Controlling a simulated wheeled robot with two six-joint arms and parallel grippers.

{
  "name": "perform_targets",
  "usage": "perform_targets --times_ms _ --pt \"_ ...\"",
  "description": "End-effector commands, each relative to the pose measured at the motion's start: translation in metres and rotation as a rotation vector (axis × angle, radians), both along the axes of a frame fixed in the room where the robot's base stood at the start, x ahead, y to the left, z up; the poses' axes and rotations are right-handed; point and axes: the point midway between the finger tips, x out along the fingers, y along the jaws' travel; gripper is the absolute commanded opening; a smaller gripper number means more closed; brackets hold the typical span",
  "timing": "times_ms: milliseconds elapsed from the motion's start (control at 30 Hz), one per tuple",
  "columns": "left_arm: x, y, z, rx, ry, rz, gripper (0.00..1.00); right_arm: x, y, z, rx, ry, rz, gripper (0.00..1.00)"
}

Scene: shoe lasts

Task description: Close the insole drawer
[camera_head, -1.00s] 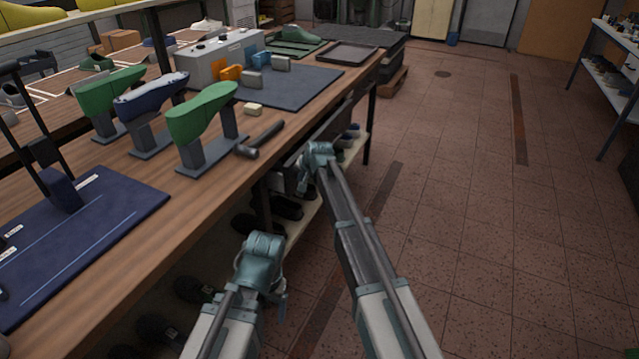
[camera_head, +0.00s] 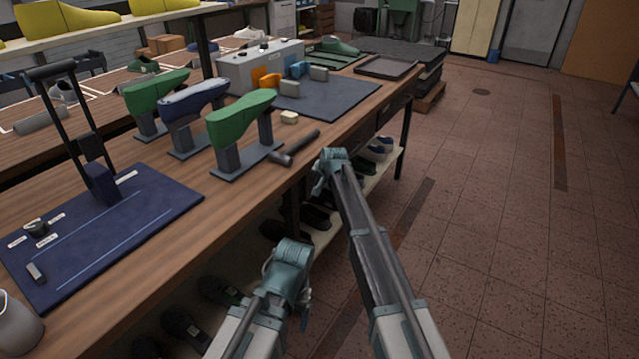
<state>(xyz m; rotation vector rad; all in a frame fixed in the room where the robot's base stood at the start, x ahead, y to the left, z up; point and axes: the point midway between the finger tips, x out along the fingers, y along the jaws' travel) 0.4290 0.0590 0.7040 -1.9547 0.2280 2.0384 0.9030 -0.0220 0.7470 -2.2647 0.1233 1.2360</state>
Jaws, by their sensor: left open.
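Dark drawer fronts (camera_head: 392,108) show under the right part of the workbench's front edge. I cannot tell which one is the insole drawer or how far it stands out; my right arm covers part of that area. My left gripper (camera_head: 303,303) is low in front of the bench, beside the lower shelf, open, with nothing seen in it. The end of my right arm (camera_head: 328,175) is further forward, just off the bench edge near the hammer. Its fingers are hard to make out.
The wooden bench (camera_head: 130,240) carries green and blue shoe lasts (camera_head: 240,118) on stands, a hammer (camera_head: 296,148), a blue mat (camera_head: 335,97) and a grey mug (camera_head: 18,322). Shoes (camera_head: 380,144) lie on the lower shelf. The tiled floor (camera_head: 500,220) to the right is clear.

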Motion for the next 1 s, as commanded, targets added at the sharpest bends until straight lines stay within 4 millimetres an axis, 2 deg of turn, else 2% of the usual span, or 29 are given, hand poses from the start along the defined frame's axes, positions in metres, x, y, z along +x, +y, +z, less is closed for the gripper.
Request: perform_targets --times_ms 33,167,467,533,800,1000 --pt "0.000 0.000 0.000 0.000 0.000 0.000 0.80 0.004 0.006 0.002 0.009 -0.009 0.004 0.00" --pt "0.000 0.000 0.000 0.000 0.000 0.000 0.80 0.001 0.003 0.002 0.009 -0.009 0.004 0.00" --pt "0.000 0.000 0.001 0.000 0.000 0.000 0.80 -0.026 -0.024 0.001 0.003 -0.003 0.000 0.00" --pt "0.000 0.000 0.019 0.000 0.000 0.000 0.80 -0.033 -0.026 0.019 0.004 -0.003 0.002 0.00" --pt "0.000 0.000 0.061 0.000 0.000 0.000 0.80 -0.064 -0.036 0.062 0.002 -0.002 0.001 0.00" --pt "0.000 0.000 0.080 0.000 0.000 0.000 0.80 -0.079 -0.041 0.080 0.002 -0.001 0.001 0.00"
